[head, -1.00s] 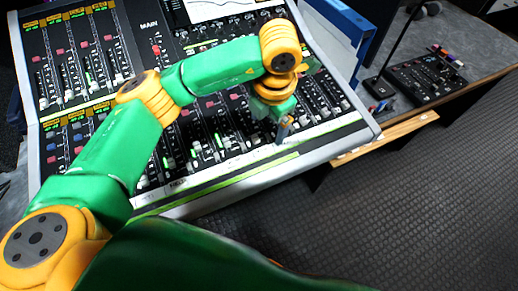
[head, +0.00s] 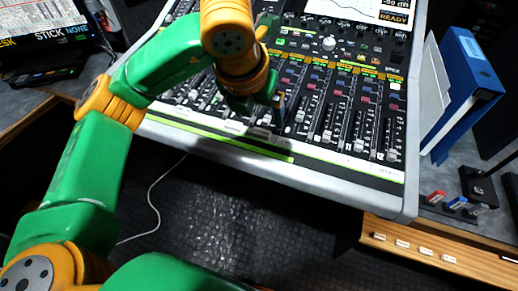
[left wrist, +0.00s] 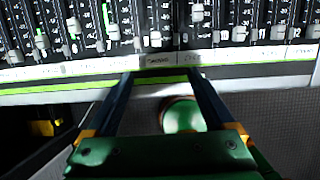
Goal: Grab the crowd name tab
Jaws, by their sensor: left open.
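In the left wrist view, a small grey-brown tab (left wrist: 158,61) with dark lettering sits in the label strip below the faders. The lettering is too small to read surely, but this looks like the crowd name tab. My left gripper (left wrist: 160,75) is open, with its two fingertips at the strip's front edge, one to each side of the tab. The gap between them is empty, and contact with the tab cannot be told. In the head view my left gripper (head: 277,114) points down over the front of the mixing console (head: 180,131). My right gripper is not in view.
Faders stand close behind the strip. A wooden ledge (head: 480,262) with several small white tabs lies right of the console. A blue binder (head: 470,95) stands at the right. A white cable (head: 152,205) hangs in front over dark floor.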

